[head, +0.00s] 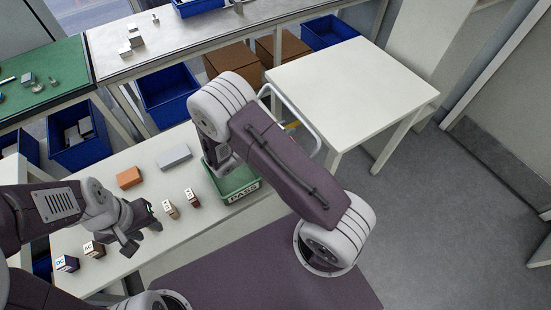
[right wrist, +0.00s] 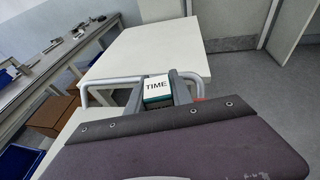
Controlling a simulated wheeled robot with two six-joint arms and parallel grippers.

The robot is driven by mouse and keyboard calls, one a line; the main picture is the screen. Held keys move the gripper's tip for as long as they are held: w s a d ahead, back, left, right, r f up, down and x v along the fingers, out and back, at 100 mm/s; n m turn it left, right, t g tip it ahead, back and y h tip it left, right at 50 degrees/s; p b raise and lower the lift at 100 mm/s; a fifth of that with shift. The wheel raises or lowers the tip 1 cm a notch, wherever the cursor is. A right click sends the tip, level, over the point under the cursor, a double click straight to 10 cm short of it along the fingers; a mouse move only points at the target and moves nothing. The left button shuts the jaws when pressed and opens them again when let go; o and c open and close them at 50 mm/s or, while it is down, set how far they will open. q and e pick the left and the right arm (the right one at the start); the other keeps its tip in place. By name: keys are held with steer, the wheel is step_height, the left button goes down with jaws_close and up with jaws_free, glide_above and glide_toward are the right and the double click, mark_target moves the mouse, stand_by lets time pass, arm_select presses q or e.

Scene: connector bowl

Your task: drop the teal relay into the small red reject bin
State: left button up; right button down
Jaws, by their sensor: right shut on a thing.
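The teal relay (right wrist: 157,89) shows in the right wrist view, with a white top marked TIME and a teal lower part. My right gripper (right wrist: 158,93) is shut on it, one finger on each side. In the head view my right arm hides the relay and most of that gripper. The small red reject bin is not clearly seen; only a small red patch shows beside the right finger in the right wrist view. My left gripper (head: 141,239) is open and empty over the front of the bench, left of the small labelled blocks.
A green bin (head: 238,187) marked PASS stands on the white bench beneath my right arm. A tan block (head: 171,209), a dark red block (head: 192,198), an orange box (head: 130,178) and a grey box (head: 174,157) stand nearby. A white table (head: 355,83) with a tubular handle is clear.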

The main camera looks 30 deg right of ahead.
steer(key=shift+f, duration=0.85)
steer(key=c, duration=1.1)
jaws_free()
steer(key=shift+o, duration=0.2)
steer(key=b+v, duration=0.1)
steer(key=v, duration=0.8)
steer(key=shift+a+r, duration=0.1)
